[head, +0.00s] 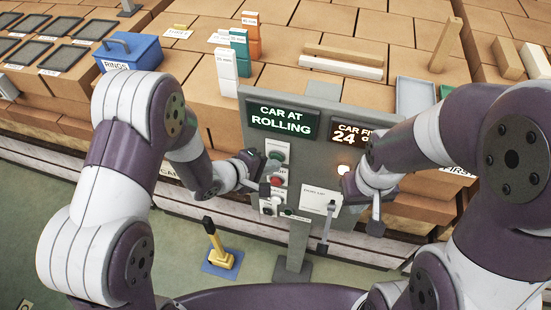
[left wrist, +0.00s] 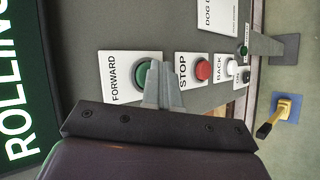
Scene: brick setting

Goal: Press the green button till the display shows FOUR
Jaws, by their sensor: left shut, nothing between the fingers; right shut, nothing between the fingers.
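The display (head: 282,119) reads CAR AT ROLLING in pale green letters. The green button (left wrist: 144,72) sits on a white FORWARD plate in the left wrist view; in the head view it is near the top of the button column (head: 275,156). My left gripper (left wrist: 157,70) is shut and empty, its fingertips overlapping the button's edge on the STOP side. I cannot tell whether they touch it. My left gripper also shows at the panel in the head view (head: 264,183). My right gripper (head: 350,186) is shut and empty at the panel's right side, fingertips unclear.
A red STOP button (left wrist: 203,70) and a white BACK button (left wrist: 232,68) sit beside the green one. A second display (head: 352,134) is partly hidden by my right arm. A yellow lever (head: 219,252) stands on the floor. A blue RINGS box (head: 128,52) stands behind.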

